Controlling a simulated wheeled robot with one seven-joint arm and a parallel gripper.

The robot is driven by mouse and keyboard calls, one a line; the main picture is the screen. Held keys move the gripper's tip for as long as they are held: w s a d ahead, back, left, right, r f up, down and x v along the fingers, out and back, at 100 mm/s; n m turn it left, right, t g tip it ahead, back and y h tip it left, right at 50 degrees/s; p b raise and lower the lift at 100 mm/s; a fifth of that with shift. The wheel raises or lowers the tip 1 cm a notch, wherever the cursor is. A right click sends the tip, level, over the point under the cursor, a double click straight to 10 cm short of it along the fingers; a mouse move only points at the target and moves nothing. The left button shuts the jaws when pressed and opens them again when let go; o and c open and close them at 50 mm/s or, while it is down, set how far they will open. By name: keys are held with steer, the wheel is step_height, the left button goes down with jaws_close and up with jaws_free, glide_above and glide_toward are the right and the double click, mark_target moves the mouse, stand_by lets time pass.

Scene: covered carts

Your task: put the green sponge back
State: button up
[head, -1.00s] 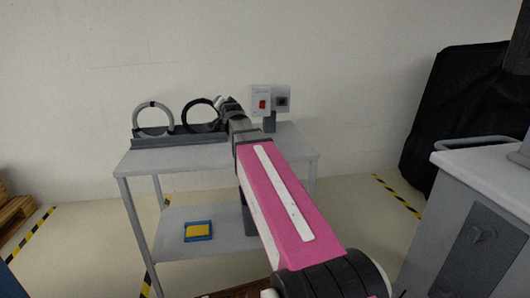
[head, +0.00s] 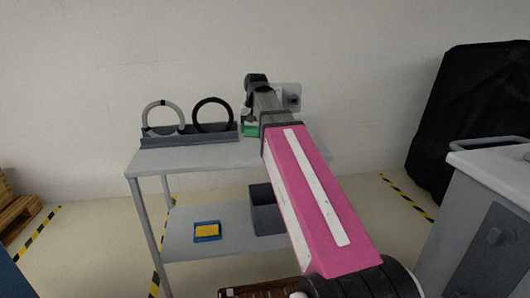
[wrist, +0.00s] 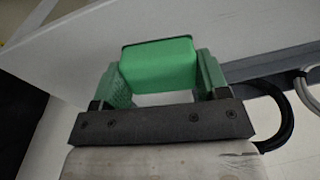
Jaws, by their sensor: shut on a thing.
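The green sponge (wrist: 158,65) is between the two green-padded fingers of my gripper (wrist: 160,85) in the wrist view, and the gripper is shut on it. In the head view the green sponge (head: 250,130) shows small below my gripper (head: 250,115), over the right part of the cart's top shelf (head: 190,157). I cannot tell whether the sponge touches the shelf. My pink arm hides the right side of the cart.
A dark rack (head: 188,138) on the top shelf holds a grey ring (head: 147,117) and a black ring (head: 196,117). The lower shelf has a blue tray (head: 207,239) with a yellow thing in it and a grey bin (head: 265,212). A wall box (head: 291,97) is behind my arm.

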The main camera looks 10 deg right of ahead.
mark_target(253, 129)
steer(key=s, duration=0.2)
steer(key=s+g+h, duration=0.1)
steer(key=shift+a+r+n, duration=0.2)
steer(key=shift+r+n, duration=0.2)
steer(key=shift+d, duration=0.1)
steer(key=w+d+f, duration=0.2)
steer(key=w, duration=0.1)
steer(key=w+d+f, duration=0.2)
steer(key=w, duration=0.1)
steer(key=w+d+f, duration=0.2)
steer(key=w, duration=0.1)
steer(key=shift+w+f, duration=0.15)
steer(key=shift+f, duration=2.3)
steer(key=o, duration=0.9)
steer(key=shift+o, duration=0.2)
